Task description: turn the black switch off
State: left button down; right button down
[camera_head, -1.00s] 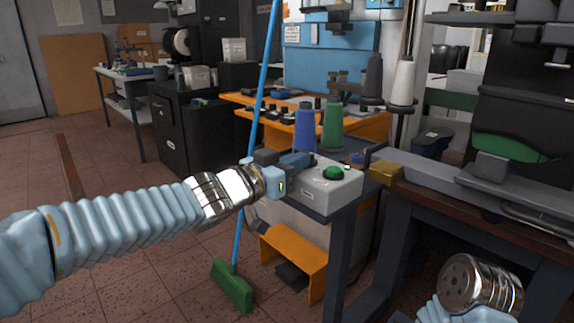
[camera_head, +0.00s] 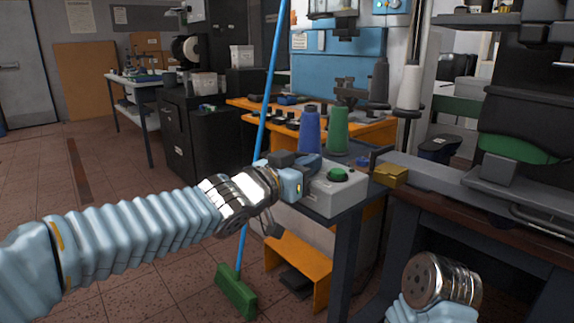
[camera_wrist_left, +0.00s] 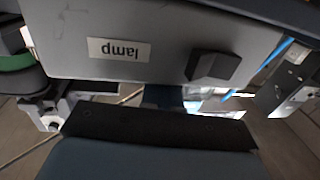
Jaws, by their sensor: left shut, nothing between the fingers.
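The black switch (camera_wrist_left: 213,66) is an angular knob on the side of a light grey box (camera_head: 335,194). In the left wrist view it stands to the right of a white label reading "lamp" upside down (camera_wrist_left: 118,49). In the head view the switch is hidden behind my left gripper (camera_head: 303,165). My left gripper is shut and empty, close beside the box's left side; contact with the switch cannot be told. A green round button (camera_head: 338,174) sits on top of the box. My right wrist shows at the lower right, but its gripper is out of view.
Blue (camera_head: 310,133) and green (camera_head: 337,131) thread cones stand behind the box. A brass-coloured block (camera_head: 391,175) lies to its right. A blue-handled broom (camera_head: 236,292) leans behind my left arm. An orange step (camera_head: 298,262) stands below. Floor at left is clear.

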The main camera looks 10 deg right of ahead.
pick_arm(q)
jog(key=shift+d, duration=0.55)
jog(key=shift+w+d+b, duration=0.1)
jog(key=shift+d+b, duration=0.2)
jog(key=shift+b, duration=0.05)
dwell(0.4)
